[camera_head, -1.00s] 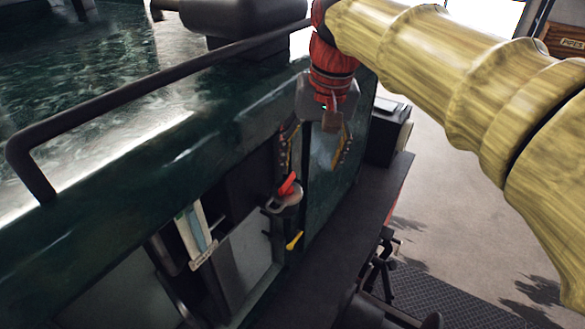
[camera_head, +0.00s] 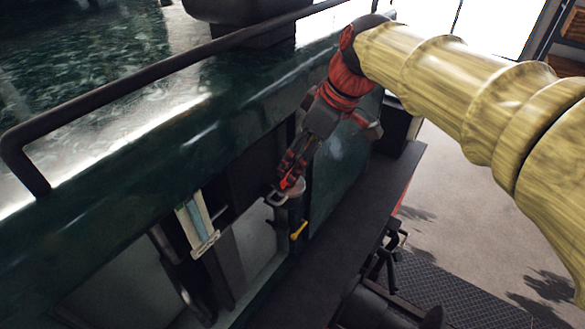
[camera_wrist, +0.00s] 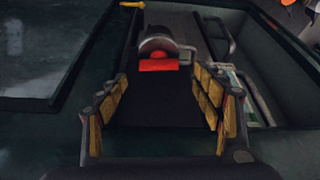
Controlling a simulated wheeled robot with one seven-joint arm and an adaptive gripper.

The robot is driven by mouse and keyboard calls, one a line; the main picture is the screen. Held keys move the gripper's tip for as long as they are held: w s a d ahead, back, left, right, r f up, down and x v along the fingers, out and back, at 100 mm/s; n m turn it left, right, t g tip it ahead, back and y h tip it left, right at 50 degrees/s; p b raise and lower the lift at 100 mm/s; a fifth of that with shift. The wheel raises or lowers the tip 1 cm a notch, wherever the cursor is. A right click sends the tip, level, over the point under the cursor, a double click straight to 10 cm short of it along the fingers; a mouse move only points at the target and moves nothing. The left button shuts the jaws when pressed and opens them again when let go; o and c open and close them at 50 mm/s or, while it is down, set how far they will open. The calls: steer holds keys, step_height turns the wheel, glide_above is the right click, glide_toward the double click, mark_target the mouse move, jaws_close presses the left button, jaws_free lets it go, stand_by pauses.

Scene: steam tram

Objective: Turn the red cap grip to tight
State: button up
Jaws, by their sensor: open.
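The red cap grip (camera_wrist: 159,65) is a short red bar with a round knob behind it, on a grey rounded cap (camera_wrist: 157,43). In the wrist view it lies just beyond and between my fingertips, and no contact shows. My gripper (camera_wrist: 160,82) is open, with a yellow-padded finger on either side. In the head view my gripper (camera_head: 288,180) reaches down to the grey cap (camera_head: 294,194) on the side of the dark green tram body. There the fingers largely hide the red grip.
A yellow lever (camera_head: 299,230) sticks out just below the cap. A pale blue gauge-like strip (camera_head: 196,222) stands to the left. A black rail (camera_head: 130,88) runs along the green body's top. A dark ledge (camera_head: 345,235) lies to the right.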

mark_target(290, 172)
steer(key=x, duration=0.4)
steer(key=shift+w+a+f+p, duration=0.1)
steer(key=shift+w+p, duration=0.1)
steer(key=shift+p, duration=0.2)
steer(key=shift+a+f, duration=0.2)
steer(key=shift+f, duration=0.4)
steer(key=c, duration=0.3)
steer(key=c, duration=0.7)
steer(key=shift+c, duration=0.8)
